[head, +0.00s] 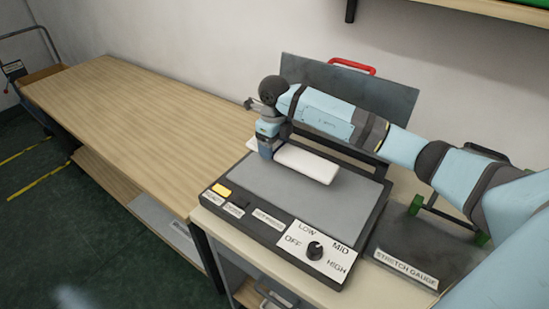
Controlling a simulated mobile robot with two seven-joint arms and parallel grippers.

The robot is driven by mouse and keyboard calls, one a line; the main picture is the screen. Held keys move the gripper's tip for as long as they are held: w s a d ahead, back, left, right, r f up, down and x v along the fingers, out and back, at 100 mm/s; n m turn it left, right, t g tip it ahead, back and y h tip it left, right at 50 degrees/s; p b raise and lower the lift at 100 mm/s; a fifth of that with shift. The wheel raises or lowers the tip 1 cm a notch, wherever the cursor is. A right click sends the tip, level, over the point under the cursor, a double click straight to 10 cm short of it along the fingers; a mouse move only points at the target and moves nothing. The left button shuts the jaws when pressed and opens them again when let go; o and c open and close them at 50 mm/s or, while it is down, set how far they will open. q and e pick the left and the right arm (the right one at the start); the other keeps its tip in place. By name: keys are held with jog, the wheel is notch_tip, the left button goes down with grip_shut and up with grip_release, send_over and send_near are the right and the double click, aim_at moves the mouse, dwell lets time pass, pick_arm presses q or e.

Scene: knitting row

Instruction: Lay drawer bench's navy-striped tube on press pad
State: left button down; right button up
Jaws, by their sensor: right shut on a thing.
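A white, flat tube-like piece (308,164) lies over the grey press pad (285,194), near its back edge. Its left end shows on the other side of my gripper. No navy stripes can be made out on it from here. My right gripper (266,152) points down at the left part of this piece and is shut on it. The fingertips are partly hidden, and I cannot tell whether the piece fully touches the pad. My left gripper is not in view.
The press has a raised dark lid (370,98) with a red handle (352,66) behind the pad, and a dial (314,249) in front. A stretch gauge (420,252) sits to the right. A long wooden bench (130,120) on the left is bare.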

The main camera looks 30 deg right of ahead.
aim_at(274, 165)
jog(key=shift+f, duration=2.7)
jog(key=shift+f, duration=0.1)
jog(key=o, duration=0.9)
